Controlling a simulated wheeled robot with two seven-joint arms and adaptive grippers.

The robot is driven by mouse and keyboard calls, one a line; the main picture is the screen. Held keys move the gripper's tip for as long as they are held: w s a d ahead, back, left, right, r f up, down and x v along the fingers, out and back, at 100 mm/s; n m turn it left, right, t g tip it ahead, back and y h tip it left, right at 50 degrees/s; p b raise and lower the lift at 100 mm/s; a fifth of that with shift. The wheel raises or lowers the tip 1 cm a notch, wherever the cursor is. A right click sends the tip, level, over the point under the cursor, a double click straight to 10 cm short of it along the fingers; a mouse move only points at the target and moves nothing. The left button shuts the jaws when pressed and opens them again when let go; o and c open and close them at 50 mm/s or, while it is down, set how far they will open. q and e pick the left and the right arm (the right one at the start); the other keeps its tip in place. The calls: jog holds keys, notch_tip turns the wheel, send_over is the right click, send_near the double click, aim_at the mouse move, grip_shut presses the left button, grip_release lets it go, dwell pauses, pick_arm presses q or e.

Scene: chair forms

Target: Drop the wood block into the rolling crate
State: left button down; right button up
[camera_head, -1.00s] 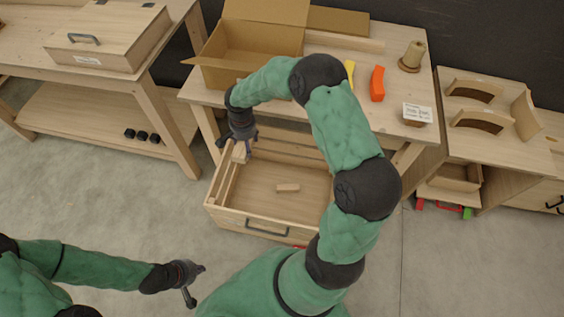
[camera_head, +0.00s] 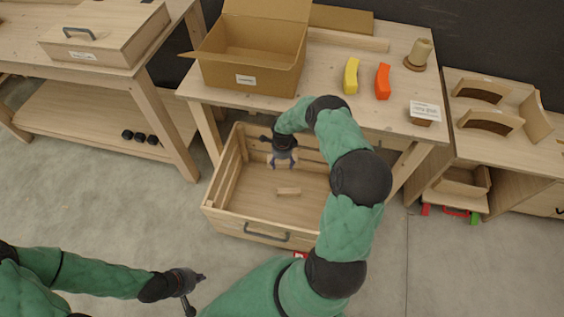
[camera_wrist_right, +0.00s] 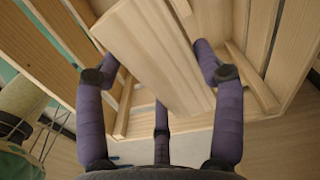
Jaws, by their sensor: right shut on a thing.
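The rolling crate (camera_head: 262,225) is an open box of pale wood with a dark front handle, standing on the floor below the workbench. My right gripper (camera_head: 283,163) is over the inside of the crate, pointing down. It is shut on a pale wood block (camera_wrist_right: 155,50), which shows large between the purple fingers in the right wrist view; in the head view the block is mostly hidden by the gripper. My left gripper (camera_head: 194,290) is empty and open, low at the left, away from the crate.
The workbench behind holds a cardboard box (camera_head: 247,68), a yellow piece (camera_head: 351,76), an orange piece (camera_head: 383,82), a spool (camera_head: 418,54) and a labelled block (camera_head: 424,112). A shelf unit with curved wood pieces (camera_head: 487,120) stands at right. The floor in front is clear.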

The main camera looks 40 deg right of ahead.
aim_at(282, 162)
notch_tip(282, 162, down, 6)
jog(key=b, duration=0.3)
jog(key=shift+r, duration=0.15)
jog(key=o, duration=1.3)
jog(key=shift+r, duration=0.1)
notch_tip(282, 162, up, 12)
jog(key=shift+f, duration=0.1)
jog(key=shift+a, duration=0.1)
